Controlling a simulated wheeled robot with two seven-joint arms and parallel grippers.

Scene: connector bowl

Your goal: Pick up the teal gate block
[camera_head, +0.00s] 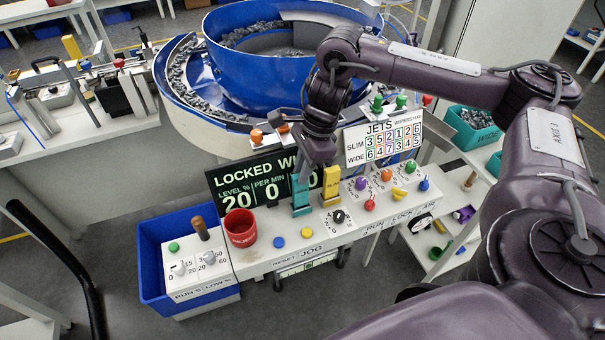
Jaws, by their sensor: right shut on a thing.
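The teal gate block (300,197) stands upright on the white control panel, in front of the black display that reads "LOCKED". My right gripper (303,178) comes down from above and is shut on the block's upper part. The fingertips are small and partly hidden by the wrist, so the exact grip is hard to see. The block's lower end is at or just above the panel; I cannot tell which. A yellow block (332,184) stands just to its right. My left gripper is not in view.
A red cup (240,228) stands left on the panel. Coloured knobs (370,203) and a "JETS" board (383,139) are to the right. A blue bowl feeder (265,45) is behind. A blue bin (150,262) sits at the panel's left end.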

